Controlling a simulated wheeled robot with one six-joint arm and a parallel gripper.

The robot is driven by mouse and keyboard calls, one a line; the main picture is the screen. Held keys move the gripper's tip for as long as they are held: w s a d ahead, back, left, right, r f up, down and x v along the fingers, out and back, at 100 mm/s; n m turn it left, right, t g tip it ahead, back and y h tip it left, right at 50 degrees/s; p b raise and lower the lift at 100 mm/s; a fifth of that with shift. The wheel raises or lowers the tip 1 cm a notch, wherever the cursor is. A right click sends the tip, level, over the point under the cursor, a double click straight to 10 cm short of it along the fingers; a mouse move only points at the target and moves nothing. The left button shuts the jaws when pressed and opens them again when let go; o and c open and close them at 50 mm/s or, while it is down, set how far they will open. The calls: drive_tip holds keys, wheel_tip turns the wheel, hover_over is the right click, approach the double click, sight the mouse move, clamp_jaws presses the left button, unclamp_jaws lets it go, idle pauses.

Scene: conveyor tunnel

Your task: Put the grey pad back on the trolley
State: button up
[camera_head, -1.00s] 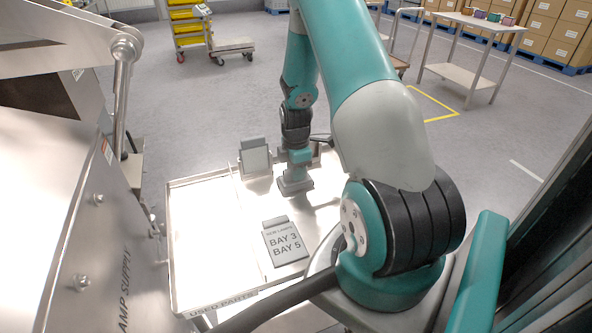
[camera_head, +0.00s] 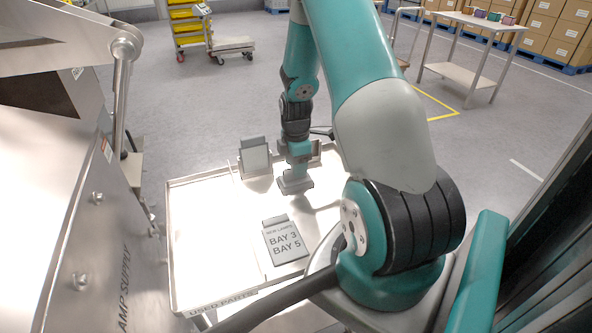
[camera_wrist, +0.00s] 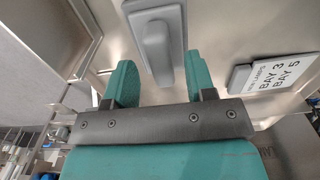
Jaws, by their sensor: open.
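The grey pad (camera_wrist: 174,20) has a raised grey handle and shows beyond my open jaws in the wrist view. The handle's near end lies between my teal fingers, with gaps on both sides. In the head view a grey piece that looks like the pad (camera_head: 295,187) is directly below my gripper (camera_head: 298,165). I cannot tell whether it rests on the trolley. My gripper also shows in the wrist view (camera_wrist: 158,82), open and not closed on anything. The trolley (camera_head: 200,235) has a pale, shiny top with a low rim and a "USED PARTS" label at its near edge.
A "BAY 3 BAY 5" sign (camera_head: 285,243) lies on the trolley nearer the camera; another grey item (camera_head: 255,158) stands at the far side. A metal machine (camera_head: 60,220) is close on the left. The trolley's left part is bare.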

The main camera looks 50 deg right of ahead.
wheel_tip(320, 180, up, 10)
drive_tip(key=w+a+r+m+t+y, duration=0.1)
drive_tip(key=a+r, duration=0.3)
drive_tip(key=a, duration=0.5)
drive_tip(key=a+r+m, duration=0.1)
drive_tip(key=a+r, duration=0.3)
drive_tip(key=a, duration=0.6)
drive_tip(key=s+a+r+m+y, duration=0.1)
drive_tip(key=s+a+r, duration=0.2)
drive_tip(key=s+a, duration=0.5)
drive_tip(key=s+a+r+m+g+y, duration=0.1)
drive_tip(key=s+a+r+y, duration=0.1)
drive_tip(key=s+a, duration=0.6)
drive_tip(key=a+r, duration=0.1)
drive_tip(key=a, duration=0.2)
drive_tip(key=shift+s+a+r+m+b, duration=0.25)
drive_tip(key=shift+s+a+m+b, duration=0.05)
drive_tip(key=shift+a+b, duration=0.1)
